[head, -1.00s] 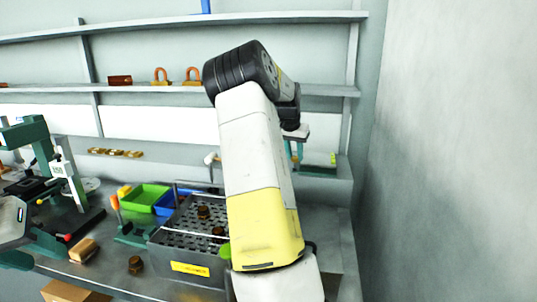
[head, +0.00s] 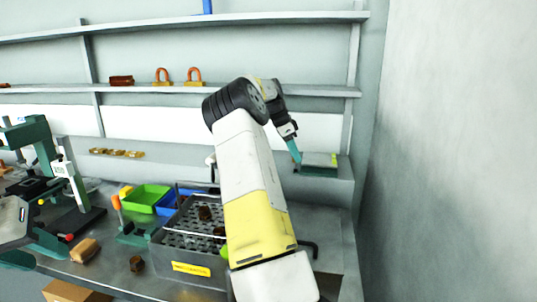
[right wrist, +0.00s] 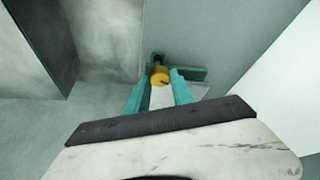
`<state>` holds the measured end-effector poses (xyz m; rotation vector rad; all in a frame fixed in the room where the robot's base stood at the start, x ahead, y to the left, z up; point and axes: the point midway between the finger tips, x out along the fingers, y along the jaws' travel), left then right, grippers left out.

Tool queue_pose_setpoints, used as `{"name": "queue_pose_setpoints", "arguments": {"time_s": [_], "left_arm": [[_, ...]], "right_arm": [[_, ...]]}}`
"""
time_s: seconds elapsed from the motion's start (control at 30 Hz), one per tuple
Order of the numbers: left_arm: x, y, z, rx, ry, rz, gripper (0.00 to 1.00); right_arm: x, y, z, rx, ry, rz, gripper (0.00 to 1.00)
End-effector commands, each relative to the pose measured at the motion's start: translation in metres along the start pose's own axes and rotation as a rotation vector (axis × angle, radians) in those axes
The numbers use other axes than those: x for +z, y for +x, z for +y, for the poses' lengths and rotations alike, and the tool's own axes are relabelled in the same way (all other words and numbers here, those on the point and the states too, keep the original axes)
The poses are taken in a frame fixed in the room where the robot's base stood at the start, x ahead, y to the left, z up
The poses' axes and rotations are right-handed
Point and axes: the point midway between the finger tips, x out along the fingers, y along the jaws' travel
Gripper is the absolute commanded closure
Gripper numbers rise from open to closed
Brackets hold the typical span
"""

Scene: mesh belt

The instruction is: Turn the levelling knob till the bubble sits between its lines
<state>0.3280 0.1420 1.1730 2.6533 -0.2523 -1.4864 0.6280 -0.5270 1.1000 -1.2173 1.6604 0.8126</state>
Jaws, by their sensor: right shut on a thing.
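The level (head: 320,168) is a low green block with a bright green strip (head: 333,160), on the ledge below the shelves at the right. Its bubble and lines are too small to make out. A yellow round knob (right wrist: 159,76) with a dark tip shows in the right wrist view, between the teal fingers of my right gripper (right wrist: 159,88). My right gripper also shows at the level's left end in the head view (head: 295,152), shut on the knob. My left gripper (head: 33,252) hangs at the far left, its teal fingers apart and empty.
A grey perforated basket (head: 185,262) with brown nuts stands mid-bench, with green (head: 147,197) and blue bins behind it. A green stand (head: 75,190) is at left. My right arm hides part of the bench. A wall rises at right.

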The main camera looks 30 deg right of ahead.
Motion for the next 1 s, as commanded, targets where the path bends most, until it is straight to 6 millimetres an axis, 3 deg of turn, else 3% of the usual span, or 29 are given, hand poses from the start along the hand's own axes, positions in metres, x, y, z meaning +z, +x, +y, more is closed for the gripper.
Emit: {"name": "queue_pose_setpoints", "arguments": {"time_s": [0.5,1.0], "left_arm": [[0.0,0.0,0.0,0.0,0.0,0.0,0.64],[0.0,0.0,0.0,0.0,0.0,0.0,0.64]], "right_arm": [[0.0001,0.0014,-0.0044,0.157,0.376,-0.002,1.0],[0.0003,0.0013,-0.005,0.207,0.496,-0.004,1.0]]}}
